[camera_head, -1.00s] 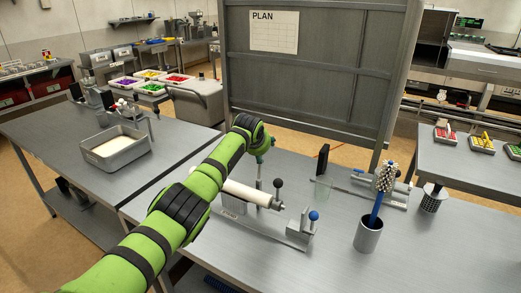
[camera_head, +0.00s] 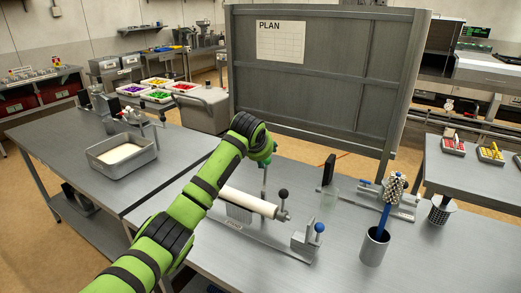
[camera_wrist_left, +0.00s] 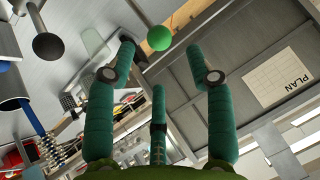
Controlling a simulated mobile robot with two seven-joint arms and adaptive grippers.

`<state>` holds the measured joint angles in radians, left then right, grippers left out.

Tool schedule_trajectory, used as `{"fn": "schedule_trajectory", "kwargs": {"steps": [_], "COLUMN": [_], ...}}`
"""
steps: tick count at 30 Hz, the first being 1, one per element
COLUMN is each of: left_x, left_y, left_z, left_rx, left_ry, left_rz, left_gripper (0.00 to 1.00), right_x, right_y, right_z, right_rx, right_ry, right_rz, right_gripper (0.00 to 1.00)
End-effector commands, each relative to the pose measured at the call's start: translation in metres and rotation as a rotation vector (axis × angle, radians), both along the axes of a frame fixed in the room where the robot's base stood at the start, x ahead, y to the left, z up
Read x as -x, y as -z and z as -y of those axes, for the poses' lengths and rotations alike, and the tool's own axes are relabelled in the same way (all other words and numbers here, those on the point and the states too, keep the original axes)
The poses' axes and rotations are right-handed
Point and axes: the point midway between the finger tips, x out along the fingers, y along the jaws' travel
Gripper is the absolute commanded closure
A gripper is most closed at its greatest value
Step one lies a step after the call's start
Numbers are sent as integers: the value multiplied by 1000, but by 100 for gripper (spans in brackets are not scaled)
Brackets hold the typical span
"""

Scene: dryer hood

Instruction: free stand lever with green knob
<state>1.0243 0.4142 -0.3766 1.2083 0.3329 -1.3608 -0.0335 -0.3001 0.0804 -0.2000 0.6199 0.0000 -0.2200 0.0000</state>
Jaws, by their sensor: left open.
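The green knob (camera_wrist_left: 159,38) is a round ball on the end of a pale lever rod in the left wrist view. My left gripper (camera_wrist_left: 160,62) is open, its teal fingers spread, with the knob near the gap between the two outer fingertips and nothing held. My right gripper is not in view.
The fixture carries a black ball knob (camera_head: 283,193) and a blue ball knob (camera_head: 319,228). A PLAN board (camera_head: 320,80) stands behind.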

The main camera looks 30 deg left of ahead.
Motion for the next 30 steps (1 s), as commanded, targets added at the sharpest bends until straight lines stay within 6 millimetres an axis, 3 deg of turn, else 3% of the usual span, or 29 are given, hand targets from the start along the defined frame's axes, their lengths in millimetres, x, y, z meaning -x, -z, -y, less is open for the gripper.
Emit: {"fn": "schedule_trajectory", "kwargs": {"steps": [6, 12, 30], "left_x": [24, 36, 38], "left_y": [-24, -36, -32], "left_z": [5, 8, 11], "left_rx": [-2, -1, -1], "left_ry": [0, 0, 4], "left_rz": [2, 2, -4], "left_gripper": [46, 46, 46], "right_x": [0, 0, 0], "right_y": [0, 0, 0], "right_z": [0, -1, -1], "right_rx": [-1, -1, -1], "right_ry": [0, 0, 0], "right_rz": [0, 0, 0], "right_gripper": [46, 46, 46]}}
